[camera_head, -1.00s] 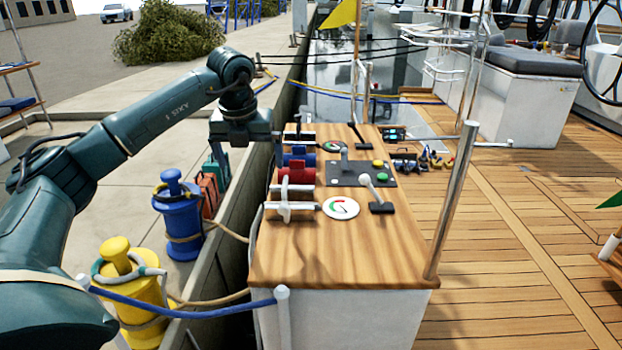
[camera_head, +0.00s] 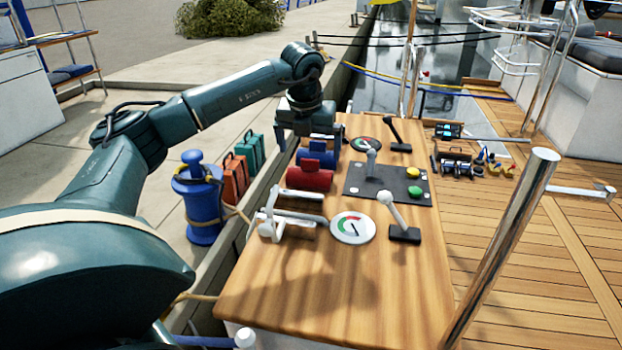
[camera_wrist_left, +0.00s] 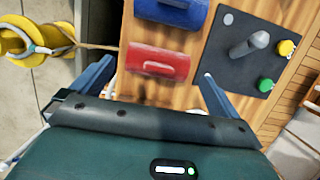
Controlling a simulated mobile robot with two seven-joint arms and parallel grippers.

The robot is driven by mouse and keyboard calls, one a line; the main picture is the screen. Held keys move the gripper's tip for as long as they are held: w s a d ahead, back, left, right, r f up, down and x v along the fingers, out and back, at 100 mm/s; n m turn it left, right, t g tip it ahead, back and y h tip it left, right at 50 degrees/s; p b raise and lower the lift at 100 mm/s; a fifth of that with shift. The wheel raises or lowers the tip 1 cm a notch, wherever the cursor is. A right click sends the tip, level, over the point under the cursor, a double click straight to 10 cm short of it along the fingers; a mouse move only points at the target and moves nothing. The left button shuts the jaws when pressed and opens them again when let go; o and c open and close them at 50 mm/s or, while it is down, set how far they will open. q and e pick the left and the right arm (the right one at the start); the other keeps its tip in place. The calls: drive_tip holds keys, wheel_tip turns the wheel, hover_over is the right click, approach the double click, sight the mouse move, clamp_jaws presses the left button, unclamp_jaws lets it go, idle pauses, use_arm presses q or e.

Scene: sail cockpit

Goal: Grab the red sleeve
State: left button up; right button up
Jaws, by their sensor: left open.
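My left gripper (camera_head: 307,136) is open and empty above the console's far left side, beyond the red sleeve in the head view. In the left wrist view the red sleeve (camera_wrist_left: 158,61) shows between and ahead of the spread fingers, with no contact visible. My right gripper is not in view.
A black panel (camera_head: 350,188) with a grey lever and yellow and green buttons is right of the sleeves. A white valve handle (camera_head: 270,225) and a round gauge (camera_head: 353,227) sit nearer. A metal post (camera_head: 505,245) stands at right. The console's near part is bare.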

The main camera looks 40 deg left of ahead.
sight(310, 160)
use_arm(q)
drive_tip(key=shift+x, duration=0.85)
wheel_tip(310, 160, down, 4)
drive_tip(key=b, duration=0.2)
drive_tip(key=shift+b, duration=0.35)
drive_tip(key=shift+w+f, duration=0.15)
drive_tip(key=shift+f, duration=0.3)
drive_tip(key=shift+w+a+f, duration=0.1)
drive_tip(key=shift+f, duration=0.1)
drive_tip(key=shift+r, duration=0.1)
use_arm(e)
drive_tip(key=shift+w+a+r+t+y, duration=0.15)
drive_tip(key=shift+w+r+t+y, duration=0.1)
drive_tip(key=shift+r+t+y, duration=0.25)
use_arm(q)
drive_tip(key=shift+c, duration=0.6)
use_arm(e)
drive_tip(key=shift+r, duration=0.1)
use_arm(q)
drive_tip(key=c, duration=0.7)
